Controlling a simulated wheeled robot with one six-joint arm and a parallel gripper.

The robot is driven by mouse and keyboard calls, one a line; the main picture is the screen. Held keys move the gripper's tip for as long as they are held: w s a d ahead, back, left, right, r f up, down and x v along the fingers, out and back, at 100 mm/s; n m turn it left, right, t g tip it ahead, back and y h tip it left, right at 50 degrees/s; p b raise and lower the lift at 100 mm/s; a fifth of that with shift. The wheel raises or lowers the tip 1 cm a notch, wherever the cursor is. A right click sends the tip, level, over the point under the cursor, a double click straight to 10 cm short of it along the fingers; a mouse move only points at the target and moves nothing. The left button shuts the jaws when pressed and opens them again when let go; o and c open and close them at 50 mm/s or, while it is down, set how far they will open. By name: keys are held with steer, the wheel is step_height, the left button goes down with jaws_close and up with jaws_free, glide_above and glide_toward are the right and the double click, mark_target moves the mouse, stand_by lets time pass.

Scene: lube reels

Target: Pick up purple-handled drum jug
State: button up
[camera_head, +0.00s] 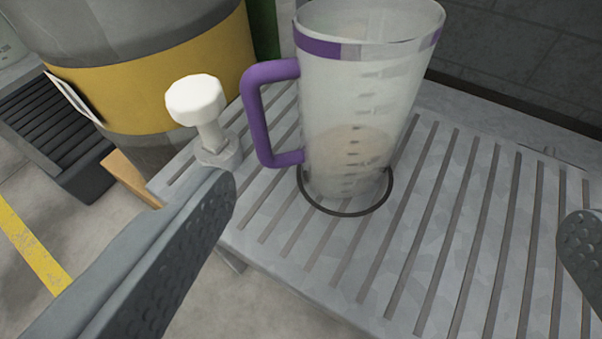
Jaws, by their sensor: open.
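The purple-handled drum jug (364,110) is a translucent, tapered jug with a purple band near its rim, dark measuring marks and a pale content low inside. It stands upright on a slatted grey metal shelf (455,215), within a dark ring (347,213). Its purple handle (256,113) points left. My gripper (395,215) is open and empty, with one textured finger at the lower left and the other at the right edge. The jug is beyond the fingers, between them in the picture, and neither touches it.
A white-knobbed tap (197,102) stands left of the handle, close to it. Behind it is a grey drum with a yellow band (167,92). A dark slatted tray (58,135) is at the far left. The shelf's right part is clear.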

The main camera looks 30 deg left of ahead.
step_height(320, 180, down, 2)
glide_toward(356, 118)
steer(key=shift+y, duration=0.4)
steer(key=x, duration=0.6)
steer(key=shift+w+d+f, duration=0.1)
steer(key=shift+w+d, duration=0.15)
steer(key=shift+w, duration=0.15)
steer(key=x, duration=0.5)
steer(key=shift+s+f, duration=0.1)
steer(key=shift+f, duration=0.15)
steer(key=c, duration=1.1)
steer(key=shift+r, duration=0.1)
